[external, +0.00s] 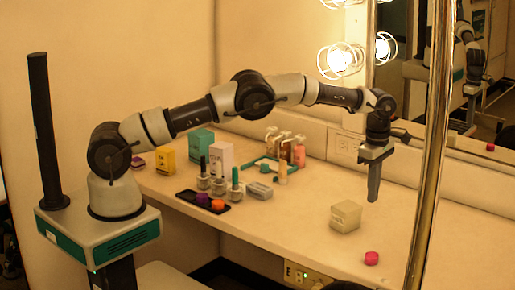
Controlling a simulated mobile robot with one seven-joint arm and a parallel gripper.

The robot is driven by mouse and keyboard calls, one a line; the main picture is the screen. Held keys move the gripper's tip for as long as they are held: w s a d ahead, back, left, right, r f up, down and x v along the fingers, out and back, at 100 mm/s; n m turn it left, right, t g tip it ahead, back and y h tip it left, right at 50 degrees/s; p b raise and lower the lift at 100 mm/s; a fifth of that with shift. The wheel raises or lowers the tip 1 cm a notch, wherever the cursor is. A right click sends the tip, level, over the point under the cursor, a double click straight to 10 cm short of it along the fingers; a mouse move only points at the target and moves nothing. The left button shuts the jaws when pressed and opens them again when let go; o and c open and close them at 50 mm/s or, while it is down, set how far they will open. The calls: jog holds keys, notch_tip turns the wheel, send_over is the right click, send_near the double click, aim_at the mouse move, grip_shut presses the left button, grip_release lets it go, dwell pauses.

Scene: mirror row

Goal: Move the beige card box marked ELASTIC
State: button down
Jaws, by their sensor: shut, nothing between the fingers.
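A small beige card box (345,217) stands on the counter toward the right. Dark print shows on its front, too small to read. My gripper (373,196) points down to the right of the box and appears above the counter, apart from it. Its fingers look shut with nothing between them. The exact height over the counter is hard to tell.
A magenta cap (371,258) lies near the counter's front edge. Several bottles, boxes and a black tray (183,195) crowd the left and middle. A shiny pole (433,150) stands at the right. Bare counter (290,225) lies left of the box.

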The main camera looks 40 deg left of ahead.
notch_tip(320, 180, down, 9)
jog(key=shift+f, duration=0.1)
jog(key=a, duration=0.3)
jog(key=shift+a+r, duration=0.15)
jog(key=shift+r, duration=0.2)
jog(key=shift+a, duration=0.4)
jog(key=a, duration=2)
jog(key=shift+a, duration=0.25)
jog(key=shift+d, duration=0.15)
